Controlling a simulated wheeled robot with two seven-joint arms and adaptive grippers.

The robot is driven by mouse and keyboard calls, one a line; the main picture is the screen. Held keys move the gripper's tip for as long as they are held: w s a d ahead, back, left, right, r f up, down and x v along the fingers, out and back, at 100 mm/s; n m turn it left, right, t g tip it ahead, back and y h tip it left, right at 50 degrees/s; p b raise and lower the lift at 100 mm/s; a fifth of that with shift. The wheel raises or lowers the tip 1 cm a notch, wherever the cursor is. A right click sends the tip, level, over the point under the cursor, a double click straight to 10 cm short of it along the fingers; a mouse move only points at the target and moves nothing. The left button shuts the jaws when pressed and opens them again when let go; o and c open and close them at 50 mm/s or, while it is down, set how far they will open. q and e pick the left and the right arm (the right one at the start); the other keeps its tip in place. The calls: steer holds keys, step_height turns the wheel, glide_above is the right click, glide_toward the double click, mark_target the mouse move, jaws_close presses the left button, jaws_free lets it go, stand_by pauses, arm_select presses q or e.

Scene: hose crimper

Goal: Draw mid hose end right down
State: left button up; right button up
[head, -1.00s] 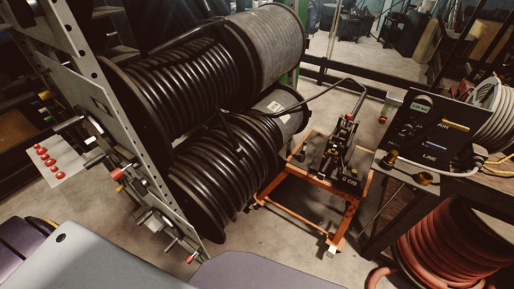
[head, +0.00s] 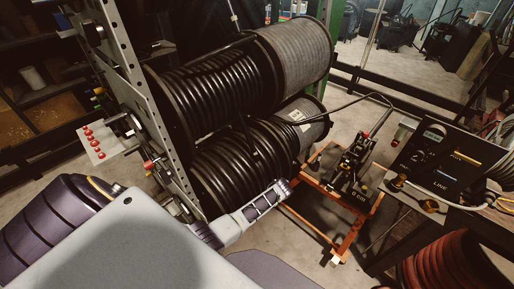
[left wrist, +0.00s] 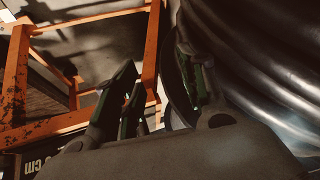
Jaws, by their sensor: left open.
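Black hose is wound on an upper reel (head: 215,88) and a lower reel (head: 235,160) in the head view. A short black hose length (head: 248,138) hangs between the two reels; I cannot tell for sure that it is the mid hose end. My right gripper is not in view.
An orange stand (head: 345,222) with a crimper (head: 355,165) is right of the reels; a black hose (head: 345,101) arches to it. A control box (head: 440,150) sits on a bench at right, above a red hose reel (head: 445,265). Some floor (head: 275,240) is clear.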

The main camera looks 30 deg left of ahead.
arm_select(q)
steer(key=w+a+r+n+y+p, duration=0.1)
steer(key=w+r+n+y, duration=0.15)
steer(key=r, duration=0.55)
steer(key=w+a+r+n+y+p, duration=0.1)
steer(key=w+a+r+n, duration=0.15)
steer(key=r, duration=0.65)
steer(key=s+a+r+n+g+y, duration=0.2)
steer(key=s+r+n, duration=0.4)
steer(key=r+n, duration=0.4)
steer(key=a+r+g, duration=0.1)
steer(key=g, duration=0.1)
steer(key=shift+s+a+r+g+p, duration=0.2)
steer(key=shift+a+r+g+p, duration=0.1)
steer(key=shift+g, duration=0.1)
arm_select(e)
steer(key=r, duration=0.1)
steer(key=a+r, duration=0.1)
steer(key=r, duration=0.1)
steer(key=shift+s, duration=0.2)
arm_select(q)
steer(key=shift+f+y, duration=0.2)
steer(key=shift+y, duration=0.05)
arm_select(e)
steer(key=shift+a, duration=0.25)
